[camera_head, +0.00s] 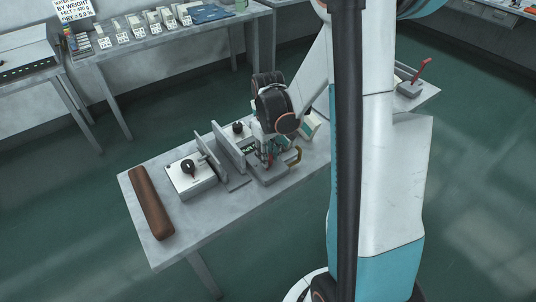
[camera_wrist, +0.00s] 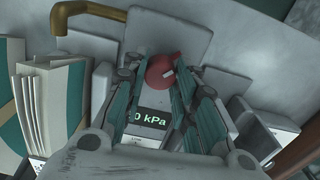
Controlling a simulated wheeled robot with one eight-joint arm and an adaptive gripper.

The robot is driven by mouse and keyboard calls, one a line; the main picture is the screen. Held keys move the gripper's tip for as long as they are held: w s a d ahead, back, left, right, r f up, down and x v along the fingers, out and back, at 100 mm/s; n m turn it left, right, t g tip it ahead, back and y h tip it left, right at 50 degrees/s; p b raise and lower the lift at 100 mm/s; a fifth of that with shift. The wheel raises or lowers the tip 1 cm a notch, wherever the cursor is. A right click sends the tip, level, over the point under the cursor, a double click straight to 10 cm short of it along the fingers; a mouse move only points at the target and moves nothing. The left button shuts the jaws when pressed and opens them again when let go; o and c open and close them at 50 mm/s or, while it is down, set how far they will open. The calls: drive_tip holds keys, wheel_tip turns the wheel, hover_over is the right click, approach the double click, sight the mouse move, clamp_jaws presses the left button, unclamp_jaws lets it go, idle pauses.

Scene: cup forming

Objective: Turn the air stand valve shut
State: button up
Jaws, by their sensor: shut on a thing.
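The air stand (camera_head: 272,175) is a grey block with a bent brass pipe (camera_head: 296,157), on the table below my arm. In the wrist view its round red valve knob (camera_wrist: 162,66) has a pale mark on top, and the brass pipe (camera_wrist: 88,13) is at the upper left. A dark display (camera_wrist: 152,117) beside the knob ends in "0 kPa"; any digits before that are hidden. My gripper (camera_wrist: 157,73) is shut on the red knob, with teal-grey fingers on both sides. In the head view my gripper (camera_head: 267,157) points down at the stand and partly covers it.
A white box with a black knob (camera_head: 190,175) and upright grey plates (camera_head: 222,155) stand left of the stand. A brown roll (camera_head: 151,203) lies at the table's left end. Green and cream folded pieces (camera_wrist: 50,100) stand close by the gripper in the wrist view.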

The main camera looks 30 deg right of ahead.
drive_tip(key=n, duration=0.4)
drive_tip(key=shift+n, duration=2.1)
drive_tip(key=shift+o, duration=0.2)
drive_tip(key=o, duration=1.1)
wheel_tip(320, 180, up, 12)
